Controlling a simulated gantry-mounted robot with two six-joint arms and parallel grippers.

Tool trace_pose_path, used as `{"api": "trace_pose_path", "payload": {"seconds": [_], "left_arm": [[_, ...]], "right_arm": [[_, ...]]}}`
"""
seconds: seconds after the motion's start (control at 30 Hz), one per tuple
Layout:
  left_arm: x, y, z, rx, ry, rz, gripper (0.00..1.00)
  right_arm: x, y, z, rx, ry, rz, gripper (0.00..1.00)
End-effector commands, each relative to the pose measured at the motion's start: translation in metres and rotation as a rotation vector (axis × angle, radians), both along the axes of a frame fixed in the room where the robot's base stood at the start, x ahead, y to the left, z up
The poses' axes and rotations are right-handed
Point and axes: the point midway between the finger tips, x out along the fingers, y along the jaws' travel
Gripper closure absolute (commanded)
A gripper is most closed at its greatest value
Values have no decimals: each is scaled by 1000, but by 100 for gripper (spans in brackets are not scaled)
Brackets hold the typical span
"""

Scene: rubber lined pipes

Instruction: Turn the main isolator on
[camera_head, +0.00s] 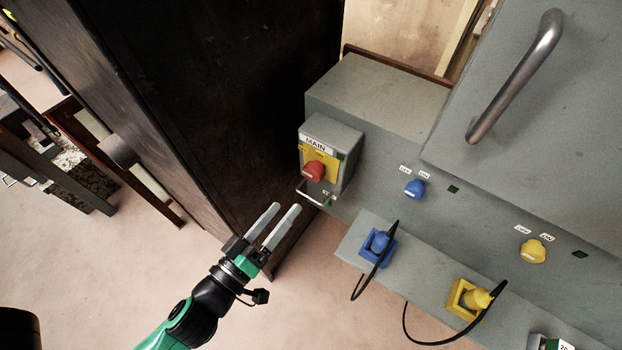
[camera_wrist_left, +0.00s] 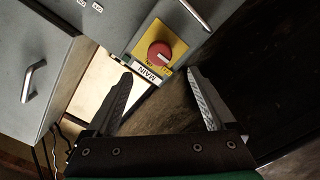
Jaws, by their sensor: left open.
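The main isolator is a grey box (camera_head: 337,136) labelled MAIN with a yellow plate (camera_head: 327,162) and a red rotary knob (camera_head: 315,170), on the left end of the grey panel. In the left wrist view the red knob (camera_wrist_left: 159,54) sits on its yellow plate, ahead of and between my fingers. My left gripper (camera_head: 286,212) is open and empty, below and left of the isolator in the head view, apart from the knob. It also shows open in the left wrist view (camera_wrist_left: 160,85). My right gripper is not in view.
A thin metal handle (camera_head: 313,196) sticks out below the isolator. A blue knob (camera_head: 414,188) and yellow knob (camera_head: 532,251) are to the right, above a blue plug (camera_head: 380,242) and yellow plug (camera_head: 476,299) with black cables. A dark cabinet (camera_head: 225,100) stands left.

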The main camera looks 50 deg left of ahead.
Motion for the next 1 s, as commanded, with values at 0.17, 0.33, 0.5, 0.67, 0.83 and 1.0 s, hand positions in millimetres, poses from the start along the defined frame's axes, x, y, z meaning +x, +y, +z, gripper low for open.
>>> {"api": "trace_pose_path", "payload": {"seconds": [0.17, 0.33, 0.5, 0.67, 0.83, 1.0], "left_arm": [[23, 7, 5, -2, -2, 4, 12], [61, 17, 5, -1, -5, 4, 12], [93, 24, 2, 0, -4, 2, 12], [109, 28, 1, 0, -2, 1, 12], [111, 28, 1, -1, -1, 1, 12], [111, 28, 1, -1, -1, 1, 23]], "right_arm": [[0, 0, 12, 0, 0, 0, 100], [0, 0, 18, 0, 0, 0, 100], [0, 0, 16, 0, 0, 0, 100], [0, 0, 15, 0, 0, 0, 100], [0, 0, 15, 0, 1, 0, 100], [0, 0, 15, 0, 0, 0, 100]]}}
